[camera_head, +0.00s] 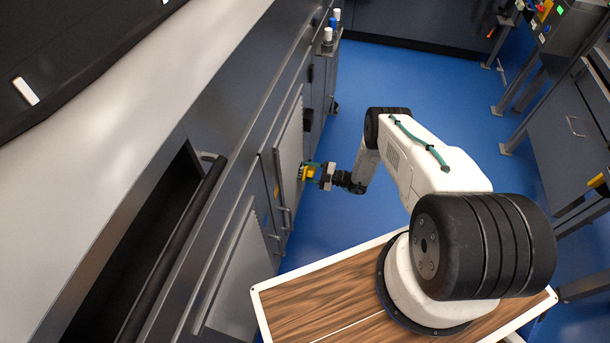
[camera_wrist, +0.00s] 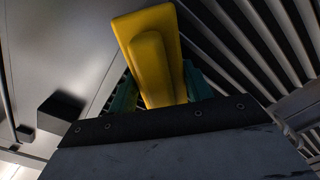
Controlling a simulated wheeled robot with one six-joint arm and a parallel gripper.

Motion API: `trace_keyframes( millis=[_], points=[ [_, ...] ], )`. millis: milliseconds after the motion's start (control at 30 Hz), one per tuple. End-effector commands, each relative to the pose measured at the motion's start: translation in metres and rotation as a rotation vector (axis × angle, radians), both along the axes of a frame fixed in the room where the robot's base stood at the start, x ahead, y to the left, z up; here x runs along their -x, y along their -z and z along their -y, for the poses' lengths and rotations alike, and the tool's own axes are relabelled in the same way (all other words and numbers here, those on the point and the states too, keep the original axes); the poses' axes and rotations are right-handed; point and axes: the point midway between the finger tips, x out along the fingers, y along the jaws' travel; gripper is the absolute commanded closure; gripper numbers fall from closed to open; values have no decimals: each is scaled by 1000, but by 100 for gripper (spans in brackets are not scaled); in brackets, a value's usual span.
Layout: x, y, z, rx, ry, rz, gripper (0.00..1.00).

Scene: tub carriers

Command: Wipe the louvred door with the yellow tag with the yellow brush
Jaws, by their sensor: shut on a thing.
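My gripper (camera_head: 318,172) is shut on the yellow brush (camera_head: 308,173), out at the cabinet front. In the wrist view the yellow brush (camera_wrist: 150,50) stands up between the teal fingers (camera_wrist: 160,92). The brush is at the louvred door (camera_head: 291,145), a pale panel in the dark cabinet row; I cannot tell whether it touches. Dark and light slats (camera_wrist: 255,40) show beside and behind the brush in the wrist view.
A second pale panel (camera_head: 238,280) is nearer along the cabinet row. A long handle bar (camera_head: 178,240) sticks out at the near left. The blue floor (camera_head: 400,75) is open beyond the arm. Machines on legs (camera_head: 555,90) stand at the right.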

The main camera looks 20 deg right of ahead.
Motion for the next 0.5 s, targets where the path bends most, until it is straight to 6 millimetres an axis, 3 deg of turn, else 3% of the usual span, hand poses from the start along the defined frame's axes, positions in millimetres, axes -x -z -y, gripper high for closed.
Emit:
trace_keyframes(
  millis=[267, 500],
  points=[
    [-2, -16, -3, -1, -1, -1, 75],
    [9, -17, -14, -2, -4, -2, 75]
  ],
)
